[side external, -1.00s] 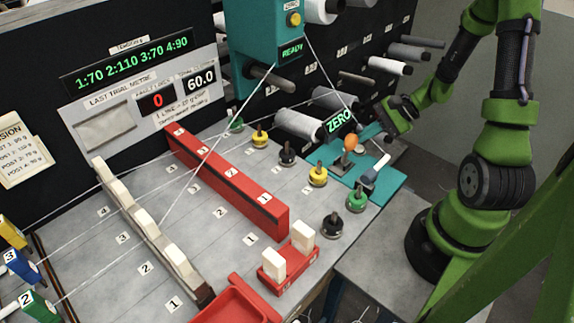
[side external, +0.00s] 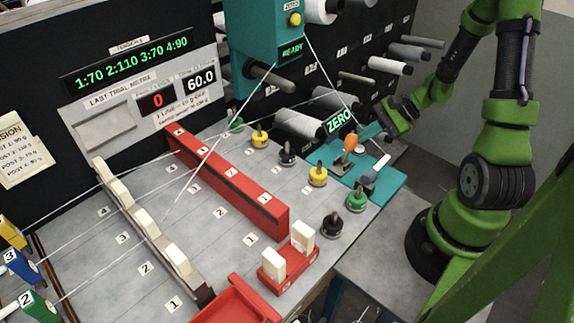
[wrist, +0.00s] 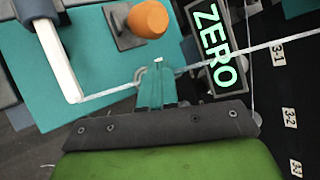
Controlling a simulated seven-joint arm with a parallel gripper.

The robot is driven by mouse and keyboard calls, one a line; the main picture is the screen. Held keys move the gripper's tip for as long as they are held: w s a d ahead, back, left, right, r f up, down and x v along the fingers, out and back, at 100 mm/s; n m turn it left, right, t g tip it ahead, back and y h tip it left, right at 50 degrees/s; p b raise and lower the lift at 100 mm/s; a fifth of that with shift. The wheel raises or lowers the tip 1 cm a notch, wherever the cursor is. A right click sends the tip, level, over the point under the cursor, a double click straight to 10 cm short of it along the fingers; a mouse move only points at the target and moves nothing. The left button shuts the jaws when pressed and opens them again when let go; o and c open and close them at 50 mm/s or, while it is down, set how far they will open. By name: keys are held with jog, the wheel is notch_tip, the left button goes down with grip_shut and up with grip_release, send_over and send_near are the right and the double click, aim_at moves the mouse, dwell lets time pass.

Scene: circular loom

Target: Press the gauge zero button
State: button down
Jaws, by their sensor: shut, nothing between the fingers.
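An orange round knob (side external: 350,141) on a dark base stands on the teal gauge plate (side external: 393,186), beside a sign lit ZERO (side external: 340,121). In the wrist view the knob (wrist: 148,19) is at the top and the ZERO sign (wrist: 216,48) right of it. My gripper (wrist: 158,64) is shut and empty, its narrow teal tip just below the knob and apart from it in the picture. In the side view my gripper (side external: 366,134) is close behind and right of the knob. I cannot tell whether it touches anything. No separate zero button shows clearly on the plate.
A pale bar on a dark mount (side external: 377,166) stands on the plate. A thread crosses near my fingertip. A teal tower with a yellow button (side external: 294,19) rises at the back. Spools (side external: 299,124) and coloured weighted pegs (side external: 317,176) stand nearby.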

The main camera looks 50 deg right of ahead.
jog(key=shift+f, duration=0.1)
dwell(0.3)
jog(key=shift+f, duration=0.35)
jog(key=shift+f, duration=0.45)
dwell(0.6)
jog(key=shift+r, duration=0.9)
jog(key=shift+r, duration=2.5)
